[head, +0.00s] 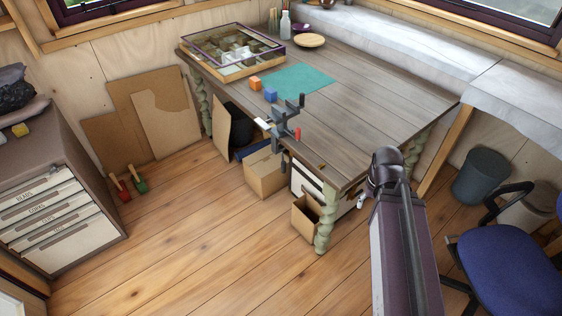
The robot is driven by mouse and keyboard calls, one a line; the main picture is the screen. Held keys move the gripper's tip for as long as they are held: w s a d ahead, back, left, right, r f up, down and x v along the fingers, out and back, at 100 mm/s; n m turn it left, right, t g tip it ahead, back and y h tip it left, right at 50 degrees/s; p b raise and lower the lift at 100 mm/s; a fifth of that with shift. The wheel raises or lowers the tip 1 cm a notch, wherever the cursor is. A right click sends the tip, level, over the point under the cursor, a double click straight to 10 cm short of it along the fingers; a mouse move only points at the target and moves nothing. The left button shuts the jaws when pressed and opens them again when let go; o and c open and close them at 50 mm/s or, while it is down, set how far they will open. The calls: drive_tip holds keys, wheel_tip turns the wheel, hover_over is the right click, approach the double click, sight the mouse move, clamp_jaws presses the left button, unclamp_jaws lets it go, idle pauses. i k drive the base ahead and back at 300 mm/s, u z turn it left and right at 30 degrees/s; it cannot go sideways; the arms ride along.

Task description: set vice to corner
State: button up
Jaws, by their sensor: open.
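The dark grey vice (285,128) stands at the front-left edge of the wooden workbench (365,100), with part of it hanging below the edge. It has a red part on its right side and a dark upright post. A bench corner lies to its right, above a green twisted leg (325,222). My gripper (362,201) is small and partly hidden by my arm, beside the bench's front edge, to the right of and below the vice. It is open and apart from the vice.
A glass-topped case (232,52) stands at the back left. Cardboard boxes (265,172) sit below the bench. A blue chair (505,262) stands right. The left floor is mostly clear.

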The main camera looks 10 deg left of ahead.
sight(277, 132)
drive_tip(key=u, duration=0.5)
drive_tip(key=k, duration=1.35)
drive_tip(key=u, duration=0.75)
drive_tip(key=i, duration=1)
drive_tip(key=z, duration=0.45)
drive_tip(key=i, duration=0.7)
drive_tip(key=z, duration=0.4)
